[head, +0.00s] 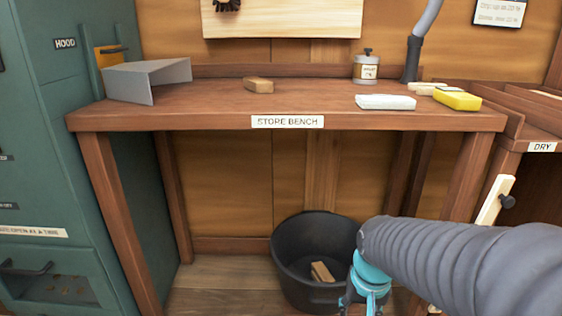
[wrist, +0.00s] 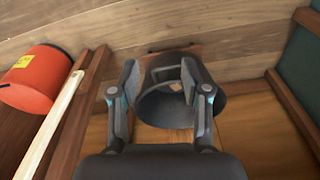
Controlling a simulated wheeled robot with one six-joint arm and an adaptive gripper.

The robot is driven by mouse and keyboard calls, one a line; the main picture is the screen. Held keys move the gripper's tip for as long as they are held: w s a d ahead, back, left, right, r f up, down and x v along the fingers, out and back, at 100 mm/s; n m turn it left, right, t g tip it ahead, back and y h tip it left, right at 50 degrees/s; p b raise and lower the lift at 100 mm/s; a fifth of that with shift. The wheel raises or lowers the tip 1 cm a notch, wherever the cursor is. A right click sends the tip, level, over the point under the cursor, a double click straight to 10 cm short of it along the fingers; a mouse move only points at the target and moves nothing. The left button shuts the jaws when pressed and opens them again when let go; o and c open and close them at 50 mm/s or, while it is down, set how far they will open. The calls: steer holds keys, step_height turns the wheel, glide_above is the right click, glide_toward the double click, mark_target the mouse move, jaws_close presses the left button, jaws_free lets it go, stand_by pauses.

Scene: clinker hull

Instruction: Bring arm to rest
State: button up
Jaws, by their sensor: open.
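My arm reaches in from the lower right in the head view and points down in front of the bench. My gripper (head: 364,298) is partly cut off by the bottom edge, near the right side of a black tub (head: 290,262). In the wrist view my gripper (wrist: 159,68) has its two fingers spread apart with nothing held between them. The tub (wrist: 165,110) shows beyond and between the fingers. A tan wooden block (head: 321,271) lies in the tub. Whether a finger touches the tub cannot be told.
The store bench (head: 200,118) carries a grey scoop-like piece (head: 150,78), a tan block (head: 258,85), a white block (head: 386,102), a yellow sponge (head: 457,100) and a canister (head: 366,68). A green cabinet (head: 60,150) stands left. A red-orange container (wrist: 38,80) shows in the wrist view.

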steer(key=s+r+n+t+p, duration=0.1)
steer(key=s+r+t+p, duration=0.1)
steer(key=r, duration=0.6)
steer(key=s+r+n+t+p, duration=0.1)
steer(key=s+r+p, duration=0.3)
steer(key=s+r, duration=0.2)
step_height(320, 180, up, 3)
steer(key=shift+s+f+t, duration=0.1)
steer(key=shift+s+t, duration=0.15)
steer(key=shift+t, duration=0.15)
